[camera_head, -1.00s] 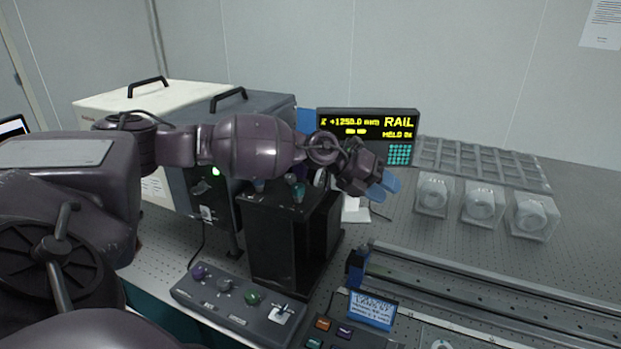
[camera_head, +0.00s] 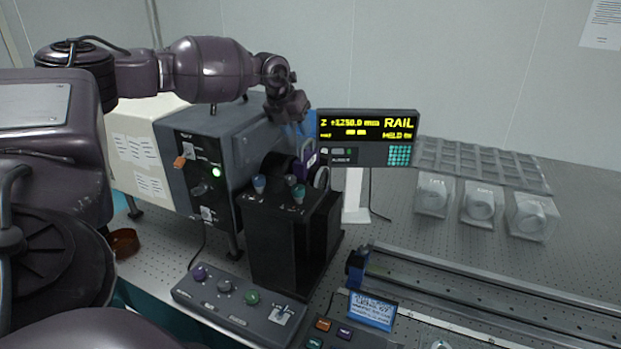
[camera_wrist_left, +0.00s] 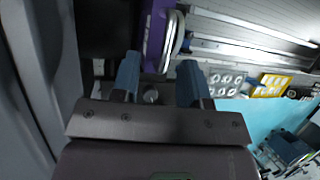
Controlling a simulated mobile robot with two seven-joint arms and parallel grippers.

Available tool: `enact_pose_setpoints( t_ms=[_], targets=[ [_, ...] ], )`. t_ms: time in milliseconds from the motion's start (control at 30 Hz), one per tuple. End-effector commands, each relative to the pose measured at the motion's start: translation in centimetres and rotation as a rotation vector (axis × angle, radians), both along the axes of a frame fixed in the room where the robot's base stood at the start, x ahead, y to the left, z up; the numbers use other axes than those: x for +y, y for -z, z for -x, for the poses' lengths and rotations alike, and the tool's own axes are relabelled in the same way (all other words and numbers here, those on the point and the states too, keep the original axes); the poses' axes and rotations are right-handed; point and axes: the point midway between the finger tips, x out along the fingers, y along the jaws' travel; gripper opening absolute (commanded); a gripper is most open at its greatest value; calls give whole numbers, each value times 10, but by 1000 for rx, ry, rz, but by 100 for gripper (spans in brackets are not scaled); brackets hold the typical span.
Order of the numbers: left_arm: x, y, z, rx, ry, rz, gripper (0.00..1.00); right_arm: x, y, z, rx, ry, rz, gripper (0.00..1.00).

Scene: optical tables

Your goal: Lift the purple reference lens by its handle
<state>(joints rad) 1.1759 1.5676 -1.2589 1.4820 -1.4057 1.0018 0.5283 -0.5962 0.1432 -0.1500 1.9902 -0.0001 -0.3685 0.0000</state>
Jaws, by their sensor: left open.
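The purple reference lens (camera_head: 308,160) stands upright at the back of the black stand (camera_head: 272,237), its purple handle part bearing a pale mark. In the left wrist view, the purple part (camera_wrist_left: 154,38) lies just beyond my fingertips, with a pale round rim beside it. My left gripper (camera_head: 297,131) is open above the lens, its blue fingers pointing down. In the wrist view, the open gripper (camera_wrist_left: 158,76) has the purple part between the lines of its fingers, and I see no contact. My right gripper is not in view.
A grey instrument box (camera_head: 205,170) is at left, the RAIL display (camera_head: 367,136) at right. A knob panel (camera_head: 232,304) and a rail (camera_head: 470,287) lie in front.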

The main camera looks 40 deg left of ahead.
Motion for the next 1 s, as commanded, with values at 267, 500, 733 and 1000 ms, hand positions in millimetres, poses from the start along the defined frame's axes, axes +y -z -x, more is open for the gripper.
enact_pose_setpoints(
  t_ms=[267, 500, 733, 1000],
  targets=[
    [-6, 18, -12, 2, 3, 1, 41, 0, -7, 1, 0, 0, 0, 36],
    [-10, 44, -26, 2, 1, 1, 41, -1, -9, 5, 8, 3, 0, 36],
    [-10, 49, -28, 1, 1, 1, 41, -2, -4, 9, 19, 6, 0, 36],
    [-10, 49, -28, 1, 1, 1, 15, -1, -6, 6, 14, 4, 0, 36]
  ],
)
